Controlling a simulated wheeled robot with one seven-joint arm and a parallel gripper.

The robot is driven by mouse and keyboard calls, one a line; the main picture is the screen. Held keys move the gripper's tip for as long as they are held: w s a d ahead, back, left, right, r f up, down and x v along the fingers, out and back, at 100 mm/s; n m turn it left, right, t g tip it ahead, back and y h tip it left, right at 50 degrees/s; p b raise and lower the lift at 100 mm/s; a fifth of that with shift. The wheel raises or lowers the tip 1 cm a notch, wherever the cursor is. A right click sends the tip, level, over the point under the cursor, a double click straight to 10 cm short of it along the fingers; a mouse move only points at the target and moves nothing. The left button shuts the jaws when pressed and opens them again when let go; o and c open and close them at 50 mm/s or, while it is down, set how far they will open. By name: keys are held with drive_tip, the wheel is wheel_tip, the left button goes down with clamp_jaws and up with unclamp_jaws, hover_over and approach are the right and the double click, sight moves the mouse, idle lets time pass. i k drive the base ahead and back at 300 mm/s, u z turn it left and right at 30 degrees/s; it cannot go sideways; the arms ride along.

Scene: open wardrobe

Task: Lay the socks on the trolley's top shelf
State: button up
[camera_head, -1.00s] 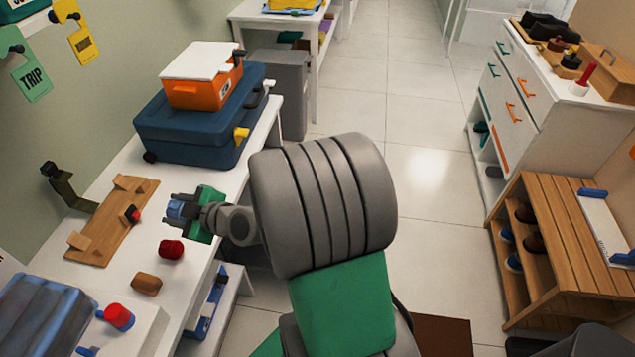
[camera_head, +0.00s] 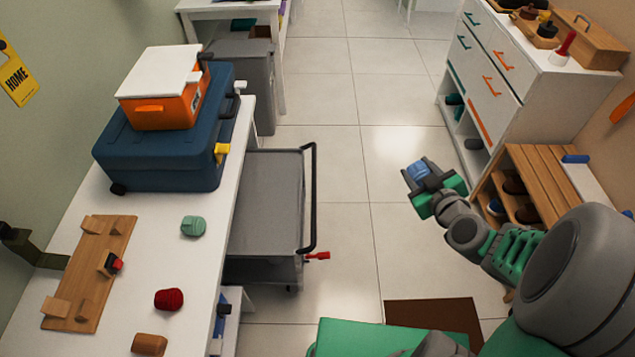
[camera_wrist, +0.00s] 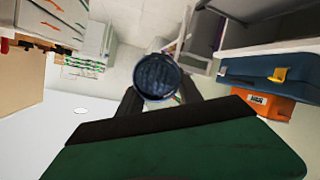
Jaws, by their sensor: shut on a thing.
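My gripper (camera_head: 424,183) is shut on a rolled dark blue bundle that looks like socks (camera_head: 415,171), held in the air over the floor at the right. In the wrist view the blue bundle (camera_wrist: 157,75) sits between the two dark fingers. The grey trolley (camera_head: 268,200) stands beside the white bench, left of my gripper and apart from it. Its top looks bare, and its left side is hidden by the bench. Rolled bundles in green (camera_head: 193,225), dark red (camera_head: 168,299) and brown (camera_head: 149,344) lie on the bench.
The trolley has a black push handle (camera_head: 312,205) and a red lever (camera_head: 317,256). A blue case (camera_head: 160,155) with an orange box (camera_head: 160,108) stands on the white bench (camera_head: 140,262). A wooden shoe rack (camera_head: 540,170) is right of my gripper. Tiled floor lies between.

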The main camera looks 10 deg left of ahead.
sight(269, 220)
drive_tip(key=z, duration=0.25)
drive_tip(key=i, duration=3.4)
drive_tip(key=u, duration=5.2)
drive_tip(key=i, duration=0.55)
drive_tip(key=u, duration=0.05)
